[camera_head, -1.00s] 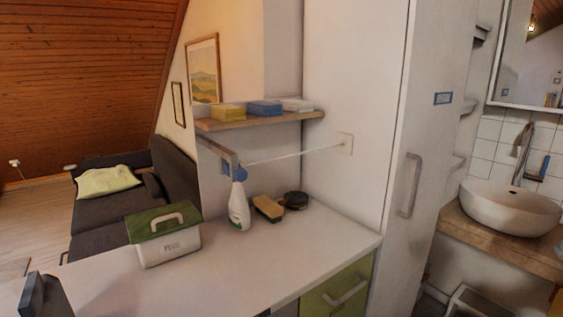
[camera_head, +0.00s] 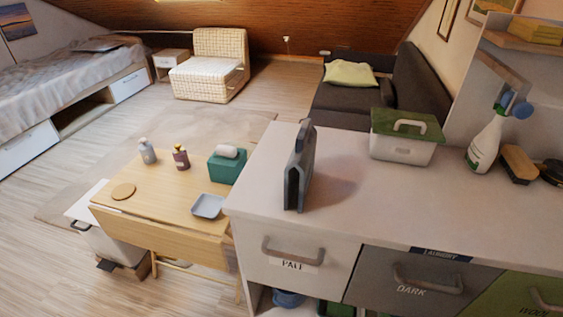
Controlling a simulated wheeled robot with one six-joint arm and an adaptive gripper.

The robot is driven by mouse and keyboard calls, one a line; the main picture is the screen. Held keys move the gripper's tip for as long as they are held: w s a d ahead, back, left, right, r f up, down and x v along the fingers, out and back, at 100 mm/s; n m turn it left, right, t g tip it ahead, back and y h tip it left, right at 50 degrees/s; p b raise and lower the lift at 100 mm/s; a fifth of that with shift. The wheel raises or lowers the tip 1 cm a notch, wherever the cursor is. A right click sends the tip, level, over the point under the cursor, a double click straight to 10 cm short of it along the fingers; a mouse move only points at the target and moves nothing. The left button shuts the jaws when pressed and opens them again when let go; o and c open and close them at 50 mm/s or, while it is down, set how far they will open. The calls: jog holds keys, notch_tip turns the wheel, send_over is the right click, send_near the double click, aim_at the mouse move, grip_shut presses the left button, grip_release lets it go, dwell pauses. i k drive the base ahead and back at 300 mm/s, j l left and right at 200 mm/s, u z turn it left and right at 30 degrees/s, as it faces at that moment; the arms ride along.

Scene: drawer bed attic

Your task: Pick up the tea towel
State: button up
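I cannot pick out a tea towel for certain. A folded yellow cloth-like item (camera_head: 535,30) lies on the wooden shelf (camera_head: 520,47) at the upper right, cut by the picture edge; I cannot tell if it is a towel. My gripper is not in view.
The white counter (camera_head: 350,215) bears a dark grey upright object like an iron (camera_head: 300,170), a green-lidded box (camera_head: 405,138), a spray bottle (camera_head: 487,145) and a brush (camera_head: 519,165). A wooden table (camera_head: 165,205) stands left, with bottles and a green tissue box (camera_head: 227,165). Floor is open beyond.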

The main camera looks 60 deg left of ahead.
aim_at(301, 162)
jog(key=j+u, duration=0.15)
jog(key=u, duration=0.35)
jog(key=j+u, duration=0.2)
jog(key=u, duration=0.25)
jog(key=j+u, duration=0.15)
jog(key=u, duration=0.35)
jog(key=i+j, duration=0.1)
jog(key=j, duration=0.65)
jog(key=z, duration=1.25)
jog(key=u, duration=1.3)
jog(key=l+u, duration=0.3)
jog(key=l, duration=0.2)
jog(key=l+u, duration=0.25)
jog(key=l, duration=0.25)
